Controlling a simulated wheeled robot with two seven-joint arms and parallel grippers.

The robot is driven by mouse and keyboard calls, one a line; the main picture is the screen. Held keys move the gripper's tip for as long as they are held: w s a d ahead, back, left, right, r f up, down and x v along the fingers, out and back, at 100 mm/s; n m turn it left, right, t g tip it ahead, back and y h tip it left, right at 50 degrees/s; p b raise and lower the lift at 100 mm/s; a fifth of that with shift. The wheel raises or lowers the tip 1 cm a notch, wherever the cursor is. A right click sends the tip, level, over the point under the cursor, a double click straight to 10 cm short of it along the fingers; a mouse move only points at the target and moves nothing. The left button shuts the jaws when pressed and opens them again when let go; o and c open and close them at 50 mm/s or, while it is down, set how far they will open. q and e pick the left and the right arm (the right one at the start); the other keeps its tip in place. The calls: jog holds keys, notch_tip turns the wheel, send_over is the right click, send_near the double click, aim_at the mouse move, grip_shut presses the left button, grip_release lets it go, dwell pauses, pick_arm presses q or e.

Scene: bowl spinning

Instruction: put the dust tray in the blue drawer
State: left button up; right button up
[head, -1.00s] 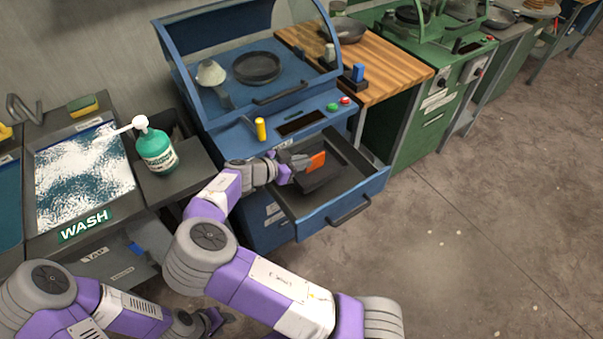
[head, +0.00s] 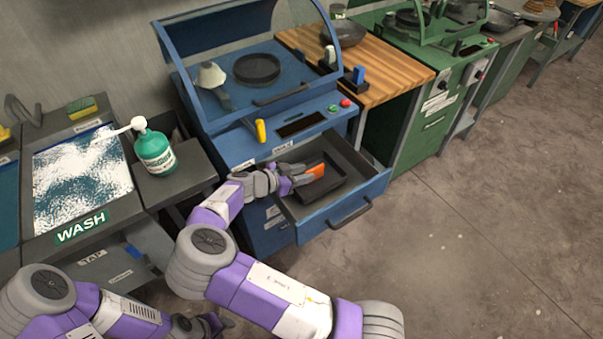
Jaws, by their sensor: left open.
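The dust tray (head: 328,190) is dark with an orange handle (head: 317,171). It lies inside the pulled-out blue drawer (head: 372,186), looking flat on the drawer's floor. My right gripper (head: 299,174) is over the left part of the drawer, its fingers spread beside the orange handle. A small gap to the handle seems to show, but contact is hard to judge. My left gripper (head: 215,323) is low at the bottom edge, away from the drawer, open and partly hidden behind my arm.
The blue station (head: 215,125) stands above the drawer, with a yellow knob (head: 260,131). A green soap bottle (head: 155,152) and the wash basin (head: 80,170) are to the left. A wooden counter (head: 390,70) is behind right. The floor at right is clear.

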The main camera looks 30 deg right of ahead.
jog(key=w+p+v, duration=0.1)
jog(key=p+v, duration=0.2)
jog(key=v, duration=0.9)
jog(key=shift+s, duration=0.45)
